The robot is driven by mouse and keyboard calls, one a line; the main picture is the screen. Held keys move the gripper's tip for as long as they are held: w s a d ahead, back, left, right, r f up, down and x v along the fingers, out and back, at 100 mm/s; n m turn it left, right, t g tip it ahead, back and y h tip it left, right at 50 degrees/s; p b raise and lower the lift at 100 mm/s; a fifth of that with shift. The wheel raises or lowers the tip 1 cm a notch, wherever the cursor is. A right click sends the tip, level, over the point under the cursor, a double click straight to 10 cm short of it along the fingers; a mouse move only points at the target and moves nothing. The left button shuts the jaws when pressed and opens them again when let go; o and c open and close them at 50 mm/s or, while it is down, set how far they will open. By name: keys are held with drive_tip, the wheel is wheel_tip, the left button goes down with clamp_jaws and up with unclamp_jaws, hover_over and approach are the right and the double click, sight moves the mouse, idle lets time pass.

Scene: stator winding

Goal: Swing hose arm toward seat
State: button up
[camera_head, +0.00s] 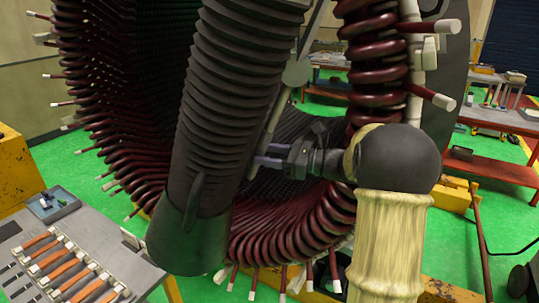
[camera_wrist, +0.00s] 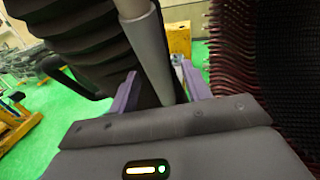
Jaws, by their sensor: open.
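A thick black corrugated hose (camera_head: 235,95) hangs steeply in the middle of the head view, ending in a dark green nozzle (camera_head: 190,232). A thin grey bar (camera_head: 280,108), seemingly part of the hose arm, runs along its right side. My gripper (camera_head: 262,165) reaches in from the right, its purple fingers close to the bar and hose. In the wrist view the grey bar (camera_wrist: 152,50) passes between the two open fingers, with the hose (camera_wrist: 95,40) behind it. I cannot tell whether either finger touches the bar. The seat is not identifiable in these views.
The large stator ring with dark red windings (camera_head: 290,230) surrounds the hose and my gripper closely. A grey tool table (camera_head: 75,260) stands at lower left. Red workbenches (camera_head: 495,118) stand at the right.

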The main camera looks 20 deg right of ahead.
drive_tip(key=b+v, duration=0.6)
drive_tip(key=v, duration=1.1)
drive_tip(key=shift+s+d, duration=0.2)
drive_tip(key=shift+d, duration=0.1)
drive_tip(key=shift+a, duration=0.1)
drive_tip(key=s+a+f+n+g+h, duration=0.3)
drive_tip(key=a+f+n+g+h, duration=0.3)
drive_tip(key=a+f, duration=0.9)
drive_tip(key=s+a+f+n+g+h, duration=0.1)
drive_tip(key=s+a+f+n+h, duration=0.2)
drive_tip(key=s+f+n+h, duration=0.6)
wheel_tip(320, 180, down, 4)
drive_tip(key=s+n, duration=0.2)
drive_tip(key=n, duration=0.7)
drive_tip(key=shift+a+f+b, duration=0.25)
drive_tip(key=shift+a+b, duration=0.05)
drive_tip(key=shift+a, duration=0.1)
